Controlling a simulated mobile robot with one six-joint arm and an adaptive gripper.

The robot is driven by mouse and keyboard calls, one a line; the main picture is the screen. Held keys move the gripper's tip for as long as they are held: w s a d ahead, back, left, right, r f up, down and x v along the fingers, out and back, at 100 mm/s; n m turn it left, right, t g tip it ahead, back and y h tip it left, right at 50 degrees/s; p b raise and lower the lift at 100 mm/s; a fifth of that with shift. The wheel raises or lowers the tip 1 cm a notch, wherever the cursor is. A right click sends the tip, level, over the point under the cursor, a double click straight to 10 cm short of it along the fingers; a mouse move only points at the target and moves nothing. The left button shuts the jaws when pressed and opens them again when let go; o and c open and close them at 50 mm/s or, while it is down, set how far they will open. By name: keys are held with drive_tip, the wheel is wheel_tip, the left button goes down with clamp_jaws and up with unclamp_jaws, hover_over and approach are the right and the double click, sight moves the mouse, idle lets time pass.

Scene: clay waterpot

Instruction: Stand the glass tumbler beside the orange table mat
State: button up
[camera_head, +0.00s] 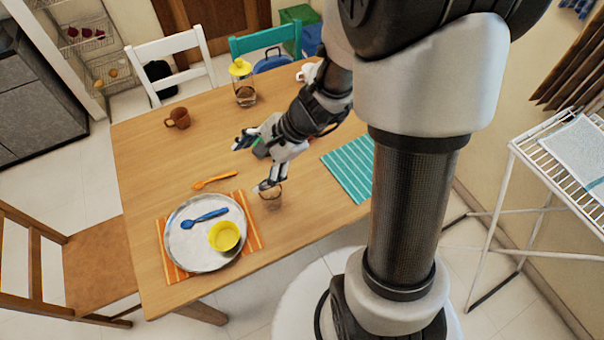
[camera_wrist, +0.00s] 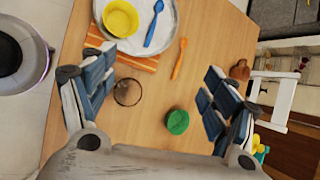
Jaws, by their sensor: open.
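The clear glass tumbler (camera_head: 271,200) stands upright on the wooden table, just right of the orange striped mat (camera_head: 253,226). A small strip of bare table lies between them. In the wrist view the tumbler (camera_wrist: 128,92) shows as a round rim below the mat (camera_wrist: 143,63). My gripper (camera_head: 257,162) is open above the table, with one finger close to the tumbler's rim in the head view. In the wrist view the open gripper (camera_wrist: 155,98) has the tumbler nearer its left finger, and nothing is held.
A metal plate (camera_head: 180,244) with a yellow bowl (camera_head: 224,236) and blue spoon (camera_head: 205,218) covers most of the mat. A green cup (camera_wrist: 177,121) stands near the tumbler.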

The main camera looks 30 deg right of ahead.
drive_tip(key=s+a+r+n+h, duration=0.1)
drive_tip(key=s+a+r+n, duration=0.2)
drive_tip(key=s+r+n, duration=0.6)
drive_tip(key=s+d+r+n+t+h, duration=0.1)
drive_tip(key=s+d+r+n+h, duration=0.4)
drive_tip(key=s+d+r+n, duration=0.1)
drive_tip(key=s+r+n, duration=0.1)
drive_tip(key=s, duration=0.1)
drive_tip(key=shift+s+d+r, duration=0.3)
drive_tip(key=shift+d, duration=0.05)
